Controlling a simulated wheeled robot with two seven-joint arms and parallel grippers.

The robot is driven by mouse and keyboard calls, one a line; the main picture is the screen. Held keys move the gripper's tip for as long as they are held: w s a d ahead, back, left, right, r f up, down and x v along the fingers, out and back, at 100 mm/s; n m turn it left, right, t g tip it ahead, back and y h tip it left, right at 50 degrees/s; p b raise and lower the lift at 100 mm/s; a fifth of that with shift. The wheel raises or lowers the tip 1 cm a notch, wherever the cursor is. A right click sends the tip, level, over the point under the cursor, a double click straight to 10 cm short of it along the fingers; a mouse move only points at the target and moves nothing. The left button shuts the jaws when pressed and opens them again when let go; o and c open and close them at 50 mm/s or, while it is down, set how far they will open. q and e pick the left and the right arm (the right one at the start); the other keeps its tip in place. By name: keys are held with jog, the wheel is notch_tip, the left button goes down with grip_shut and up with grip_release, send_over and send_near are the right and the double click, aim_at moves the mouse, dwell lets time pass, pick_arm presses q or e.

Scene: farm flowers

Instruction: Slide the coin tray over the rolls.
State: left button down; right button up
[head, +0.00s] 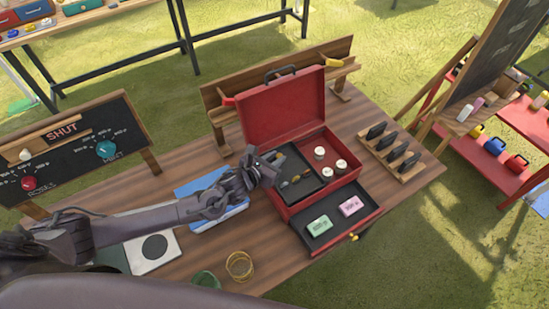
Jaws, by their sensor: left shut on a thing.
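The red cash box (262,121) stands on the wooden table with its lid raised. The dark coin tray (310,176) sits in the left part of the box, with a few small items in it. Several white-topped rolls (341,165) stand uncovered in the right part, beside the tray. My left gripper (273,166) is at the tray's left edge, shut; it seems to hold the tray there, though the fingers hide the grip. My right gripper is not in view.
The box's front drawer (347,231) is pulled out, holding a green bundle (319,226) and a pink bundle (351,206). A wooden rack (404,169) with dark pieces stands right of the box. A yellow ring-shaped container (239,265) is in front. The raised lid bounds the back.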

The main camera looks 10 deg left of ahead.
pick_arm(q)
jog(key=shift+w+d+f, duration=0.1)
jog(key=shift+w+d, duration=0.1)
jog(key=w+d+b, duration=0.9)
jog(key=shift+w+d+f, duration=0.1)
jog(key=shift+f, duration=0.05)
jog(key=shift+w+d, duration=0.15)
jog(key=shift+w, duration=0.05)
jog(key=shift+r, duration=0.35)
jog(key=c, duration=1.6)
grip_release()
jog(key=shift+w+d+f, duration=0.1)
jog(key=shift+d+f, duration=0.05)
